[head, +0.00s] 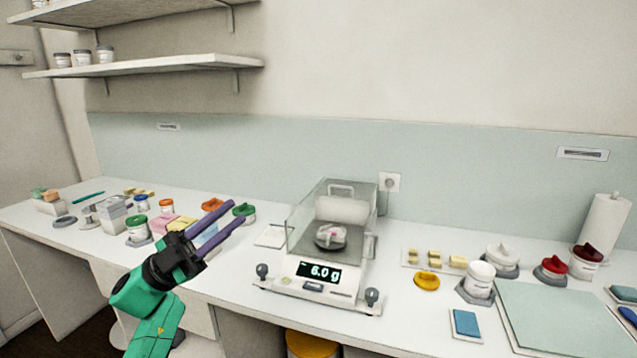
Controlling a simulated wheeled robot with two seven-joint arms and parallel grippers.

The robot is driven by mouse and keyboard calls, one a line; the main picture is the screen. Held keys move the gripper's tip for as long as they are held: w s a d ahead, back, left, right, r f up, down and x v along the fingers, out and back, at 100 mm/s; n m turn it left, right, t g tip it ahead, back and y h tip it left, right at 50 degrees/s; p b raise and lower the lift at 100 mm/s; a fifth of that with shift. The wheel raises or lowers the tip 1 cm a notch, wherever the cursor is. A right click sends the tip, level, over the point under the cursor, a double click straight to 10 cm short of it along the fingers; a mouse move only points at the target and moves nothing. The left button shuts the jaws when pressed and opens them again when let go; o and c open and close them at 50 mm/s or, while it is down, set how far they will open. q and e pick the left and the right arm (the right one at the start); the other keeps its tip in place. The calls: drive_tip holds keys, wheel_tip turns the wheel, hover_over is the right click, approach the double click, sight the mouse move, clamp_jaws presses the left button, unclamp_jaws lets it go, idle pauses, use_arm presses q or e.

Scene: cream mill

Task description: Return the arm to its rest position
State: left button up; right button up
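My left arm comes in from the lower left with a green wrist. Its gripper (236,211) has two purple fingers spread apart with nothing between them, so it is open and empty. It is raised in front of the left part of the counter, to the left of the balance (318,285). The fingers point up and right. My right gripper is not in view.
The balance reads 6.0 g, with a small dish (330,236) inside its clear housing. Jars, lids and blocks crowd the counter at left. At right are a white jar (480,279), a yellow lid (427,281), a pale mat (560,318) and a paper roll (603,222).

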use_arm(q)
drive_tip(key=w+a+r+n+t+y, duration=0.2)
drive_tip(key=w+a+n+t+y, duration=0.4)
drive_tip(key=n+t, duration=0.45)
drive_tip(key=w+a+f+n+t+y, duration=0.4)
drive_tip(key=w+a+f+n+y, duration=0.8)
drive_tip(key=y, duration=0.7)
drive_tip(key=s+f+n+g, duration=0.1)
drive_tip(key=s+f+g, duration=0.2)
drive_tip(key=f, duration=1.1)
drive_tip(key=s+f+g, duration=0.2)
drive_tip(key=f+g, duration=0.2)
drive_tip(key=f, duration=1)
drive_tip(key=s+d+f+g, duration=0.1)
drive_tip(key=s+f+g, duration=0.2)
drive_tip(key=s+f, duration=0.8)
drive_tip(key=s+d+f+g, duration=0.25)
drive_tip(key=s+f, duration=0.55)
drive_tip(key=f, duration=0.6)
drive_tip(key=s+d+f+g, duration=0.1)
drive_tip(key=s+f, duration=0.4)
drive_tip(key=s, duration=0.6)
drive_tip(key=s+d+f+g, duration=0.1)
drive_tip(key=s+f+g, duration=0.2)
drive_tip(key=s, duration=0.9)
drive_tip(key=s+d+f+g, duration=0.2)
drive_tip(key=s+f, duration=0.4)
drive_tip(key=s, duration=0.6)
drive_tip(key=shift+f+g, duration=0.3)
drive_tip(key=shift+g, duration=0.3)
